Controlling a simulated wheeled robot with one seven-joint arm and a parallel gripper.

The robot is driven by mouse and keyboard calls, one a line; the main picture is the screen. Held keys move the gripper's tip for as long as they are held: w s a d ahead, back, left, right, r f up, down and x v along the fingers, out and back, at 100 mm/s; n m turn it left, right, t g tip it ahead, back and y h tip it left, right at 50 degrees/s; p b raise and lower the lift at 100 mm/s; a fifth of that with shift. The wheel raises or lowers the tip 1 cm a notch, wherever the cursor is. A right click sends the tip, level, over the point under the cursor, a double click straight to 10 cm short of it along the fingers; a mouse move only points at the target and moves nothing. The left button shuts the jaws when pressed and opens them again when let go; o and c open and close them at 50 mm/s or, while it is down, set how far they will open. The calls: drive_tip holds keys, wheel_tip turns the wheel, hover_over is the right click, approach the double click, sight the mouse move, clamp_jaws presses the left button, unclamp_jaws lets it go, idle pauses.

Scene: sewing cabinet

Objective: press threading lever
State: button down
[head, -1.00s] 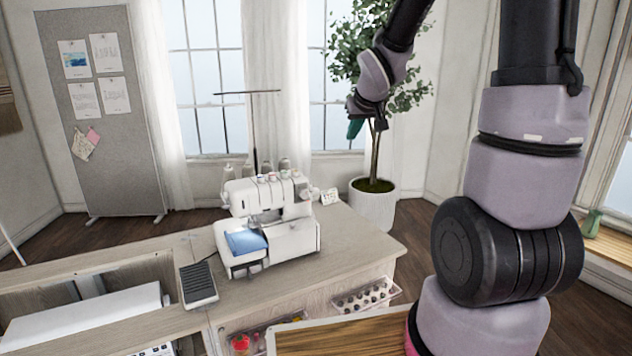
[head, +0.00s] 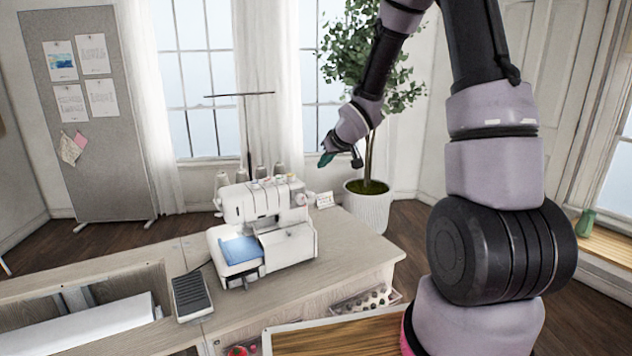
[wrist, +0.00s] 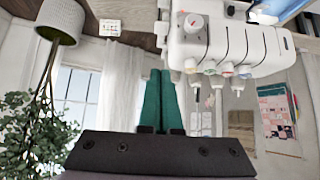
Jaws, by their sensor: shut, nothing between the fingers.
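The white serger sewing machine (head: 262,222) stands on the wooden cabinet top, with a blue cloth (head: 240,250) on its left front side. I cannot make out the threading lever. The machine shows upside down in the wrist view (wrist: 228,45), with a round dial and coloured tension knobs. My gripper (head: 326,158) is in the air to the right of the machine and above it, apart from it. Its green fingers (wrist: 158,103) are together and empty, pointing toward the machine's side in the wrist view.
A black foot pedal (head: 192,295) lies left of the machine. A small card (head: 324,200) stands at its right. The cabinet top (head: 350,250) right of the machine is clear. A potted tree (head: 367,205) stands behind my arm. A thread stand pole (head: 247,130) rises behind the machine.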

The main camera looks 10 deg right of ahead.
hover_over(309, 192)
drive_tip(key=s, duration=0.3)
wheel_tip(309, 192, down, 7)
drive_tip(key=f, duration=0.4)
drive_tip(key=shift+w+d, duration=0.1)
drive_tip(key=shift+d, duration=0.3)
